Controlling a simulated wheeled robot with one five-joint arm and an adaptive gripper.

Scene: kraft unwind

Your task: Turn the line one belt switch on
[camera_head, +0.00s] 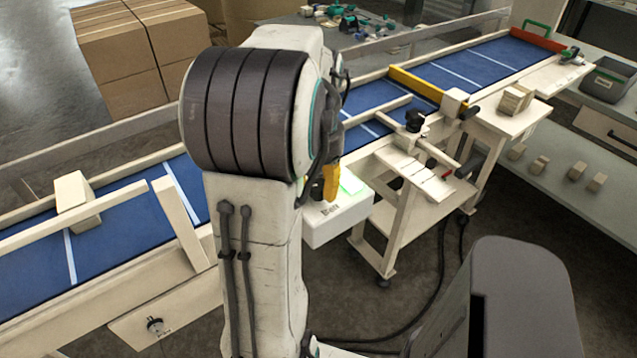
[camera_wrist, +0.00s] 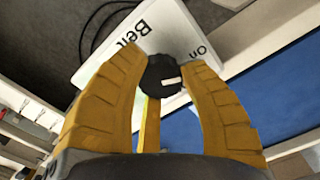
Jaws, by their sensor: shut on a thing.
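A white switch panel with "Belt" and "On" lettering (camera_wrist: 108,62) fills the top of the wrist view. Its round black knob (camera_wrist: 158,88) carries a short white mark that lies nearly level in that picture, below and left of "On". In the head view, my gripper (camera_head: 331,182) shows only partly behind my arm, at a white switch box (camera_head: 338,220) beside the belt. A green patch shows on that box. The knob is hidden there.
Blue conveyor belts (camera_head: 125,238) run from lower left to upper right, edged by pale rails. Another black knob (camera_head: 155,325) sits on a plate at lower left. Cardboard boxes (camera_head: 125,45) stand behind. Dark cables (camera_head: 440,270) lie on the floor near the stand.

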